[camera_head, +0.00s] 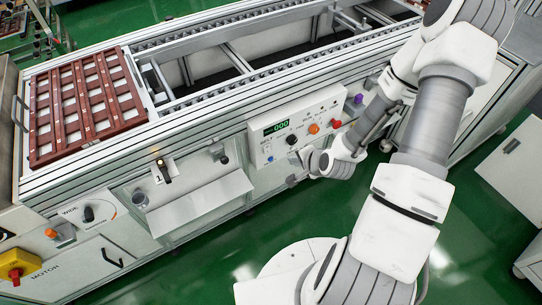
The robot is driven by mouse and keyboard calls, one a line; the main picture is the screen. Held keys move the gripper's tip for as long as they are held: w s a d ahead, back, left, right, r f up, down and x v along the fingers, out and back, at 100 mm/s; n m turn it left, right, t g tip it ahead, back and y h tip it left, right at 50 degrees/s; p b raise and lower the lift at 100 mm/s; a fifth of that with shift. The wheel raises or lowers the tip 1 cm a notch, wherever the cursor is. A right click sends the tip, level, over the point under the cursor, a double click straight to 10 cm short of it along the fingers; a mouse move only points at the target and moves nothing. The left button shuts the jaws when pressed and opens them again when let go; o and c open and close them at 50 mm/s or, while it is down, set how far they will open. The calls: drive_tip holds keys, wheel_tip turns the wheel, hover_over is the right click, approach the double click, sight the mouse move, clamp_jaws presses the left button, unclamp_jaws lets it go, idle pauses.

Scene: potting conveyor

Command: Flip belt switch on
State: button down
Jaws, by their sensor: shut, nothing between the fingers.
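The white control box (320,112) on the front of the conveyor carries a green display reading 000, a black knob (292,139), and orange and red buttons. Lettering that seems to read BELT stands below the display. A small dark part near that lettering (270,158) may be the belt switch; its position is too small to tell. Contact with the box cannot be made out. My wrist and forearm come in from the right, close to the box's right side.
A brown slatted tray (85,105) sits at the conveyor's left end. A black lever (163,171) marked 1 and a sloped metal shelf (202,203) are left of the box. A yellow-red MOTOR switch (17,268) is at lower left.

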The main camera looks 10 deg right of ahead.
drive_tip(key=shift+a+f+m+t, duration=0.3)
drive_tip(key=shift+a+f+m, duration=0.1)
drive_tip(key=shift+a+f, duration=0.15)
drive_tip(key=b, duration=0.3)
approach(268, 153)
wheel_tip(268, 153, down, 4)
drive_tip(key=w, duration=0.2)
drive_tip(key=w+a, duration=0.1)
drive_tip(key=w, duration=0.1)
drive_tip(key=shift+f+b, duration=0.15)
drive_tip(key=shift+b, duration=0.2)
